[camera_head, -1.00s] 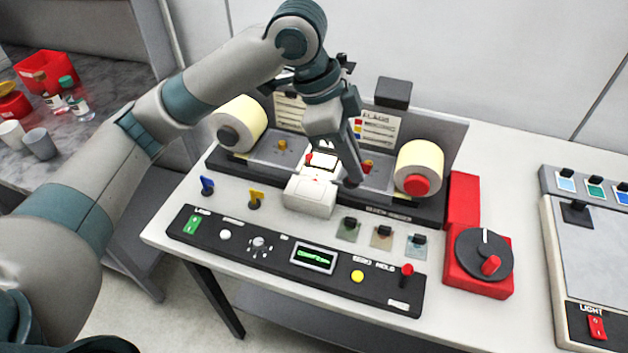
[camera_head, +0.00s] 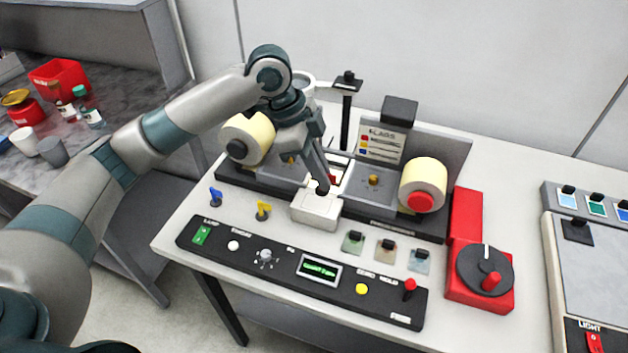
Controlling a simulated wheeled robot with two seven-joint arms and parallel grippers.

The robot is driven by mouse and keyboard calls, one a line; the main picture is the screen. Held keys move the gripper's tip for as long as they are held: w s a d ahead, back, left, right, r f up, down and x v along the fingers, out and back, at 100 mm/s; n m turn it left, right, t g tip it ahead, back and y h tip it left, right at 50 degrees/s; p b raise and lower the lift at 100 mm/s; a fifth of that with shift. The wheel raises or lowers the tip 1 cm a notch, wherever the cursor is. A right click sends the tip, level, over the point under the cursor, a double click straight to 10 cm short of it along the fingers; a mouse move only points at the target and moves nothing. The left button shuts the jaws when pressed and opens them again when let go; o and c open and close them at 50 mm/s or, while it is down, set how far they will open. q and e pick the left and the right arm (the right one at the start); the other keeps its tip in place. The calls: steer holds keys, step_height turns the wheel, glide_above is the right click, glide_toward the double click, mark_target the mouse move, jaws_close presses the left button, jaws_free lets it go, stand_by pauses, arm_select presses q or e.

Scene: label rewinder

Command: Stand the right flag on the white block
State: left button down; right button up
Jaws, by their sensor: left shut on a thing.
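The white block (camera_head: 315,210) sits at the front middle of the rewinder, between the two label rolls. My left gripper (camera_head: 322,190) is over its back top edge and is shut on a small red flag (camera_head: 333,180), which shows just beside the fingers. The gripper hides most of the flag, and I cannot tell whether its foot touches the block. A blue flag (camera_head: 215,196) and a yellow flag (camera_head: 263,209) stand on the table at the left. My right gripper is not in view.
The left roll (camera_head: 250,137) and right roll (camera_head: 423,180) flank the block. A brass post (camera_head: 374,180) stands before the flags card (camera_head: 381,143). The control panel (camera_head: 300,270) and several clipped samples are in front. A red crank unit (camera_head: 482,272) stands at the right.

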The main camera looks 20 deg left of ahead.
arm_select(q)
steer(key=shift+w+a+f, duration=0.25)
steer(key=shift+a+f, duration=0.05)
steer(key=shift+a, duration=0.15)
steer(key=shift+w+a+f, duration=0.25)
steer(key=shift+a+f, duration=0.05)
steer(key=shift+a, duration=0.15)
steer(key=shift+w+a+f, duration=0.1)
steer(key=shift+a+f, duration=0.05)
steer(key=shift+a, duration=0.05)
steer(key=shift+f+p, duration=0.2)
steer(key=shift+p, duration=0.15)
step_height(320, 180, down, 3)
steer(key=shift+r+p, duration=0.1)
steer(key=shift+p, duration=0.55)
steer(key=shift+f, duration=0.45)
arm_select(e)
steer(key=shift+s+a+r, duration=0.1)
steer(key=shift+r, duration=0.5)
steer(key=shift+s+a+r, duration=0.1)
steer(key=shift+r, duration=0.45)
arm_select(q)
steer(key=shift+f, duration=0.1)
steer(key=c, duration=2)
jaws_free()
steer(key=shift+o, duration=0.5)
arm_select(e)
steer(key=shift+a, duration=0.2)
